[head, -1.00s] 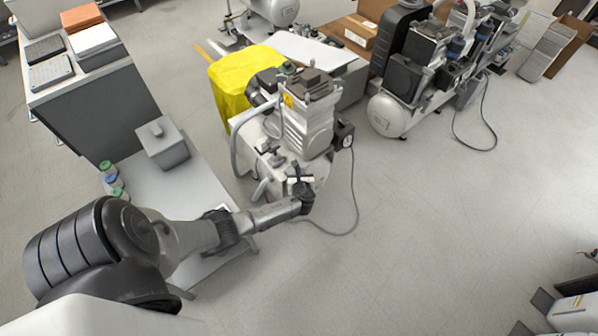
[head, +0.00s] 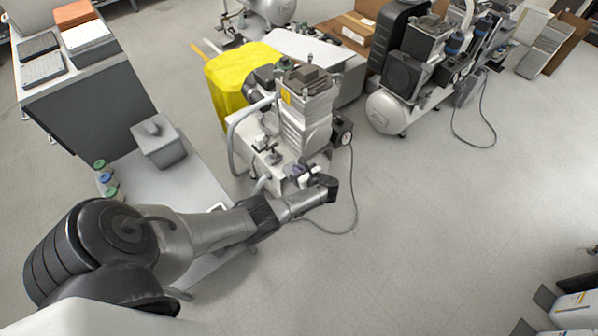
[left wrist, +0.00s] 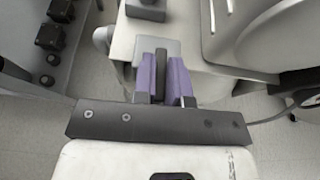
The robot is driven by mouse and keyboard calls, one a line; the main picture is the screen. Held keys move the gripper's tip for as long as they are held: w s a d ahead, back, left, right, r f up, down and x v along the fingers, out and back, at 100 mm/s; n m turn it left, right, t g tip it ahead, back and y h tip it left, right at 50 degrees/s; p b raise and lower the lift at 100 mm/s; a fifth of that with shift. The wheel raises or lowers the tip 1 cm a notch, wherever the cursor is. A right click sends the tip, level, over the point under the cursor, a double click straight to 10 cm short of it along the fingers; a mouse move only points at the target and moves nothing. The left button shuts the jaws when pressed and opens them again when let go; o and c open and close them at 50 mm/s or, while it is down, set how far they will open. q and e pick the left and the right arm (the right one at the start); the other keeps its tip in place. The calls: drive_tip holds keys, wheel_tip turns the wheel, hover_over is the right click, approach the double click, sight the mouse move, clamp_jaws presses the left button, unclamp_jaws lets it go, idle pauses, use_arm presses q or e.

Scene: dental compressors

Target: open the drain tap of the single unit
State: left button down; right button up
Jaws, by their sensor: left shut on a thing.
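The single unit (head: 303,115) is a light grey compressor with a ribbed pump head and a gauge. It stands in the middle of the head view with a yellow cloth behind it. My left gripper (head: 303,171) is at the unit's near lower side. In the left wrist view its two purple fingers (left wrist: 163,70) are shut on a narrow dark piece, which looks like the drain tap's handle (left wrist: 160,82). A grey block lies just beyond the fingertips. The tap's body is mostly hidden by the gripper, and I cannot tell how far it is turned. My right gripper is not in view.
A low grey bench with a grey box (head: 158,141) and several small jars (head: 104,177) lies left of the unit. A larger compressor set (head: 405,85) stands behind on the right. A cable loops on the floor right of the unit.

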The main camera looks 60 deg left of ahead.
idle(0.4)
use_arm(q)
drive_tip(key=c, duration=1.2)
unclamp_jaws()
drive_tip(key=shift+o, duration=0.2)
drive_tip(key=shift+d+r, duration=0.15)
drive_tip(key=shift+d, duration=0.05)
drive_tip(key=p+v, duration=0.5)
drive_tip(key=v, duration=0.8)
drive_tip(key=shift+d, duration=0.15)
